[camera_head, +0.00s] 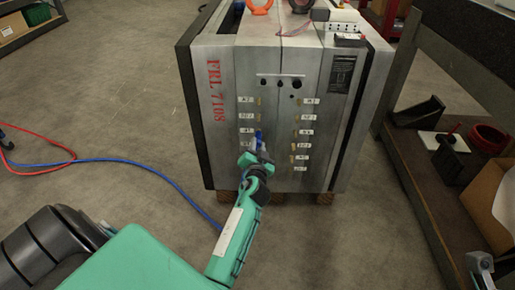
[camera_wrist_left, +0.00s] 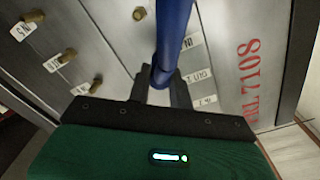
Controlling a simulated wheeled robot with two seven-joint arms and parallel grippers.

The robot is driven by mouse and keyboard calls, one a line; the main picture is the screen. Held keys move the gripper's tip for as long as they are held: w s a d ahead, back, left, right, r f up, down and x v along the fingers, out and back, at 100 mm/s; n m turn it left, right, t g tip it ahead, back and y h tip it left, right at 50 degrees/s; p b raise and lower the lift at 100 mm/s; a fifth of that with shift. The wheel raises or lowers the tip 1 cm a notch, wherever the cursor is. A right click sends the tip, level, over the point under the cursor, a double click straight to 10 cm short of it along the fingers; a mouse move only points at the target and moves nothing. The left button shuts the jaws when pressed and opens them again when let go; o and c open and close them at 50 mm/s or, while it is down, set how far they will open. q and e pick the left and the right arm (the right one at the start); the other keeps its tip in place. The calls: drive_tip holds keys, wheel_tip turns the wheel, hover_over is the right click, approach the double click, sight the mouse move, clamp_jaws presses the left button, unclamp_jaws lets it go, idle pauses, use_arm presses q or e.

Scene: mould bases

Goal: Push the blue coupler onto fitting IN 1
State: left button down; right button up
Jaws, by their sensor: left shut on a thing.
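The blue coupler (camera_head: 259,135) is held in my left gripper (camera_head: 257,158), which is close to the front face of the steel mould base (camera_head: 240,70), at the left column of brass fittings. In the left wrist view a blue shaft (camera_wrist_left: 172,35) rises from between the dark fingers of my left gripper (camera_wrist_left: 163,92) and hides part of the face. I cannot tell whether the coupler touches a fitting. The small labels are too blurred to single out IN 1 surely.
A blue hose (camera_head: 130,160) and a red hose (camera_head: 45,170) lie on the floor at left. Brass fittings (camera_wrist_left: 60,60) with white labels stick out beside my left gripper. A workbench with a shelf (camera_head: 425,165) stands at right. The floor at left is mostly clear.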

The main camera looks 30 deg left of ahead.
use_arm(q)
drive_tip(key=shift+w+a, duration=0.1)
drive_tip(key=shift+w, duration=0.05)
drive_tip(key=shift+w+a, duration=0.2)
drive_tip(key=shift+w, duration=0.05)
idle(0.3)
drive_tip(key=c, duration=1.2)
unclamp_jaws()
drive_tip(key=shift+o, duration=0.5)
drive_tip(key=o, duration=0.3)
drive_tip(key=shift+o, duration=0.2)
drive_tip(key=shift+s+d+f, duration=0.1)
